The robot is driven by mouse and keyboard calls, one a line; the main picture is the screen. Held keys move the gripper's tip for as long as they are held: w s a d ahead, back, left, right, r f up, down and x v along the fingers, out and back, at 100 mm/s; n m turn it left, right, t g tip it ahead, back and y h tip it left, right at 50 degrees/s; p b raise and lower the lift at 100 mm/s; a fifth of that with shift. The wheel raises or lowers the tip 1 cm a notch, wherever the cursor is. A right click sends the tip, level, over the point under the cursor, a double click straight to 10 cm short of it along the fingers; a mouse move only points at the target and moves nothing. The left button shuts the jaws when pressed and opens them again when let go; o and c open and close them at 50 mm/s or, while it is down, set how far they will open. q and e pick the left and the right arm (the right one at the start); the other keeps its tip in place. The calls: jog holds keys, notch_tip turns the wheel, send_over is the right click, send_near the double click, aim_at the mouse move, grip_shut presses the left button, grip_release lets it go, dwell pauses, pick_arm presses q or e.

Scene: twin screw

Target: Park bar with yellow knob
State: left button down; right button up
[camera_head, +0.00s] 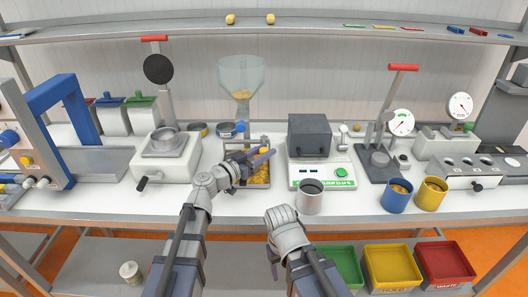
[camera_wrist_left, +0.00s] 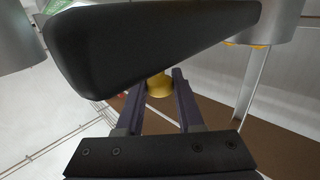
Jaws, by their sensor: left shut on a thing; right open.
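The yellow knob (camera_wrist_left: 160,86) sits between the purple fingertips of my left gripper (camera_wrist_left: 160,92) in the left wrist view. My left gripper (camera_head: 262,158) is shut on it in the head view, above a tray with yellow contents (camera_head: 259,178) under the hopper. The bar itself is mostly hidden behind the gripper; a thin grey frame (camera_head: 243,141) shows just behind. My right gripper (camera_head: 274,268) is low, in front of the bench edge, its fingers partly hidden by its own wrist. It is open and touches nothing visible.
A clear hopper (camera_head: 241,76) stands behind the tray. To the right are a white scale machine (camera_head: 322,175) and a grey cup (camera_head: 310,197). A white crank machine (camera_head: 166,160) stands left. Blue (camera_head: 397,197) and yellow (camera_head: 431,194) cups stand right.

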dwell(0.9)
pick_arm(q)
jog(key=a, duration=1.3)
jog(key=shift+a, duration=0.25)
jog(key=c, duration=0.6)
grip_release()
jog(key=shift+o, duration=0.2)
jog(key=v, duration=0.8)
jog(key=shift+w, duration=0.1)
